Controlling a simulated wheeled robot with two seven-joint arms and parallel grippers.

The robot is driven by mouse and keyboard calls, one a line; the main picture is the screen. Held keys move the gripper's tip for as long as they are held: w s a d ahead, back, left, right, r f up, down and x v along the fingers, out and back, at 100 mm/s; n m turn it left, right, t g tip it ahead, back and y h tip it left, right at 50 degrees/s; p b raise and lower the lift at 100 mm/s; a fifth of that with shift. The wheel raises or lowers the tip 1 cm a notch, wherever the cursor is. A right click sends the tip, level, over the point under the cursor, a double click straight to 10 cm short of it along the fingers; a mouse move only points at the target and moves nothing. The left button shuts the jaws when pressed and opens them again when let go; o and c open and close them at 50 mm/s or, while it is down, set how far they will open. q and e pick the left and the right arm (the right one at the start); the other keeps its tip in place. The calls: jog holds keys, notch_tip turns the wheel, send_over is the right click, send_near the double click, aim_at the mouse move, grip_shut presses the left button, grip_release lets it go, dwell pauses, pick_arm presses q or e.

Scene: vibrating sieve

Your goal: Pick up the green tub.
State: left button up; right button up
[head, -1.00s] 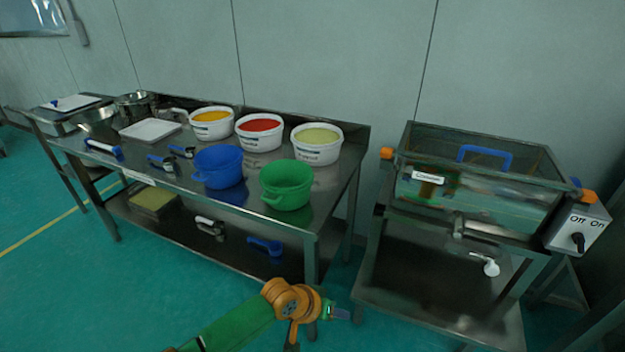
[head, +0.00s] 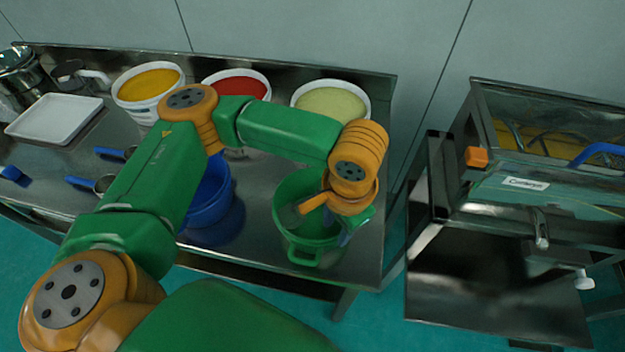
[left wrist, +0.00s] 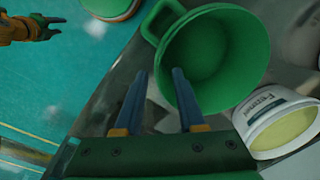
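The green tub (head: 287,222) stands upright at the right end of the steel table, with its handle loop toward the front edge. It also shows in the left wrist view (left wrist: 215,60). My left gripper (left wrist: 160,75) is at the tub's rim, its two blue fingers apart. One finger overlaps the tub's inside in the picture and the other lies outside the rim; contact cannot be told. In the head view my left arm's wrist hides part of the tub. An orange and green gripper, seemingly my right one (left wrist: 48,27), shows small at the left wrist view's top left.
A blue tub (head: 210,205) stands left of the green one, partly behind my arm. White buckets with yellow (head: 148,95), red (head: 237,82) and pale green (head: 330,93) contents stand behind. The sieve machine (head: 540,185) is at the right, past a gap.

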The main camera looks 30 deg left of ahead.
aim_at(330, 249)
pick_arm(q)
jog(key=shift+w+a+f+b, duration=0.15)
jog(key=shift+a+f+b, duration=0.35)
jog(key=shift+f+b, duration=0.3)
jog(key=shift+a+f+b, duration=0.1)
jog(key=shift+f+b, duration=0.15)
jog(key=shift+b, duration=0.05)
jog(key=shift+s+d+f, duration=0.25)
jog(key=shift+d+f, duration=0.1)
jog(key=f, duration=0.4)
jog(key=w+f, duration=0.1)
jog(key=f, duration=0.1)
jog(key=shift+f, duration=0.1)
grip_shut()
